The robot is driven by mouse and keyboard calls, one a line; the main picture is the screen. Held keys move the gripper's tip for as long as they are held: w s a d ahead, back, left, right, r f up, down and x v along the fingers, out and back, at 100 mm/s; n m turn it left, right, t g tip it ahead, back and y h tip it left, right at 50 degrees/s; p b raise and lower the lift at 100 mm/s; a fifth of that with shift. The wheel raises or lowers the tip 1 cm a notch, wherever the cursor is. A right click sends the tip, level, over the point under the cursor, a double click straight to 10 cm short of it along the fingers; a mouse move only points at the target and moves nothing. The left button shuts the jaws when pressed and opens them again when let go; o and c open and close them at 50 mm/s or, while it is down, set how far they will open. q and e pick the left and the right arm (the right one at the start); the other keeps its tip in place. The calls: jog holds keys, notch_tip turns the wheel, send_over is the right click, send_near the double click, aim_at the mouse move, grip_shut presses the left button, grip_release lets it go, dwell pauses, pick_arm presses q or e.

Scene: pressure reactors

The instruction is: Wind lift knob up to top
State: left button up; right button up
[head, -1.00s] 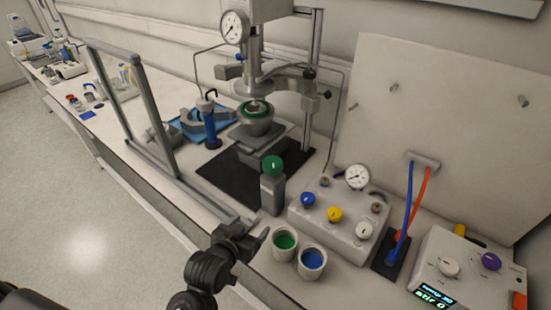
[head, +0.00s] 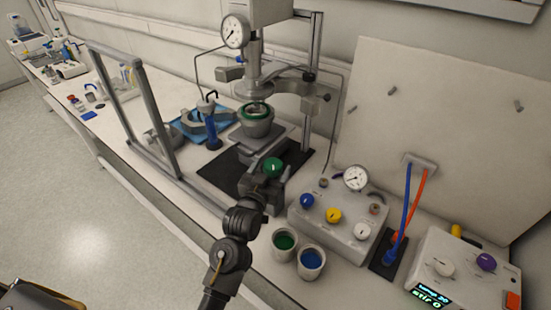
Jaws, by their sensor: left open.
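The green lift knob (head: 273,167) sits on a grey post in front of the reactor stand. My left gripper (head: 268,183) is at the knob, just below and in front of it, with its fingers open. I cannot tell whether the fingers touch the knob; the gripper hides most of the post. The reactor vessel (head: 256,124) with a green ring stands on the lift platform (head: 262,142), below the grey reactor head (head: 255,89). My right gripper is not in view.
A control box (head: 330,222) with blue, yellow and white knobs stands right of the post. A green-filled cup (head: 284,243) and a blue-filled cup (head: 312,262) stand close to my left arm. A grey frame (head: 165,130) stands at left.

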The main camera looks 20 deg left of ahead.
aim_at(276, 159)
pick_arm(q)
jog(key=shift+w+d+p, duration=0.15)
jog(key=shift+w+p, duration=0.15)
jog(key=shift+w, duration=1.55)
jog(key=c, duration=1)
